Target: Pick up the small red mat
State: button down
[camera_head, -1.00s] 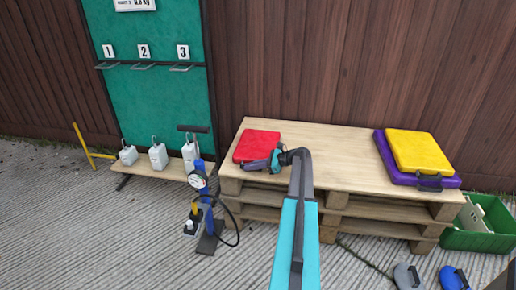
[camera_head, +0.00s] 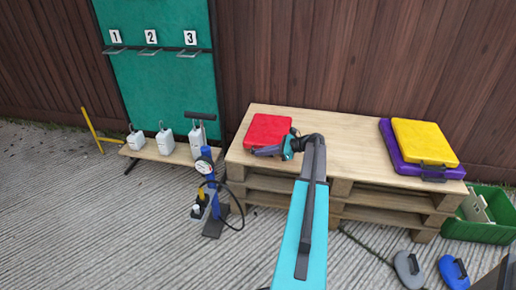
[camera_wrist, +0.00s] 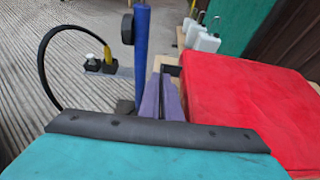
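The small red mat (camera_head: 267,131) lies flat on the left end of the wooden pallet table. It also fills the right side of the wrist view (camera_wrist: 245,100). My gripper (camera_head: 258,152) is at the mat's front edge in the head view, its fingers pointing left. In the wrist view my gripper's two purple fingers (camera_wrist: 163,98) lie close together, just left of the mat's near side.
The pallet table (camera_head: 330,150) has clear top space in its middle. A yellow mat (camera_head: 423,142) lies on a purple mat (camera_head: 396,160) at its right end. A blue pump (camera_head: 212,180) stands left of the table. White weights (camera_head: 166,141) sit on a low bench. A green crate (camera_head: 480,232) is at right.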

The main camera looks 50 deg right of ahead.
jog(key=s+a+r+p, duration=0.1)
jog(key=s+a+p, duration=0.1)
jog(key=s, duration=0.9)
jog(key=shift+a, duration=0.35)
jog(key=shift+s, duration=0.1)
